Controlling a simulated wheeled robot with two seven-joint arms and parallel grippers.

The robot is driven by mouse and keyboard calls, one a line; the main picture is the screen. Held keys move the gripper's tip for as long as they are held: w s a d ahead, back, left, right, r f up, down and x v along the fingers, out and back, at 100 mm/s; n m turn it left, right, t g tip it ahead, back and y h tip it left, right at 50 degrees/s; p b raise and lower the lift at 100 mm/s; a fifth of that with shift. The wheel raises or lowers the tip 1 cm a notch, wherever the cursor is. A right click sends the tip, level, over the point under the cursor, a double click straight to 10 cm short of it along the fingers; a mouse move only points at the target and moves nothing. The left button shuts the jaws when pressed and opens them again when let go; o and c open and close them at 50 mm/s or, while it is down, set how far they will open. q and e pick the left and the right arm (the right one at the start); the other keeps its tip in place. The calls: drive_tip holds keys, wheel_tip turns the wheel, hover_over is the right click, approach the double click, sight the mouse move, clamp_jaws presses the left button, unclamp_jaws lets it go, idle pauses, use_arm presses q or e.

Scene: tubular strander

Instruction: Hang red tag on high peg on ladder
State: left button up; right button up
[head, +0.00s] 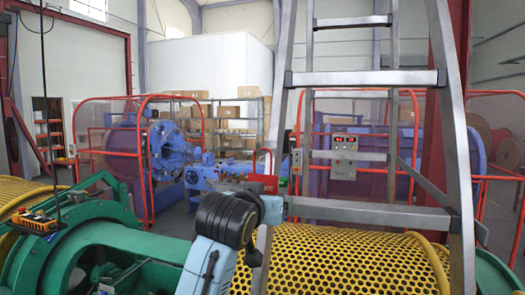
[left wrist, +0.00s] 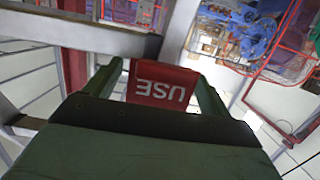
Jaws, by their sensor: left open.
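The red tag (head: 264,185) is beside the ladder's left rail in the head view, below the middle rung, with a thin red loop above it. In the left wrist view the red tag (left wrist: 160,84) shows upside-down white letters "USE" and lies between my green fingers. My left gripper (left wrist: 158,72) is open around it, with gaps on both sides. The grey ladder (head: 365,78) stands at right of centre. The peg is not clear to see, so I cannot tell how the loop sits on it. My right gripper is not in view.
A yellow perforated guard (head: 330,262) lies below the ladder. Green machinery (head: 120,240) fills the lower left. A grey control box (head: 344,145) shows behind the ladder. Blue machines and red-framed fences (head: 150,160) stand farther back.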

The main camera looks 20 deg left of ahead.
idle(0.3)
use_arm(q)
drive_tip(key=s+r, duration=0.1)
drive_tip(key=s, duration=0.8)
drive_tip(key=shift+a+r, duration=0.15)
drive_tip(key=shift+r, duration=0.2)
idle(0.4)
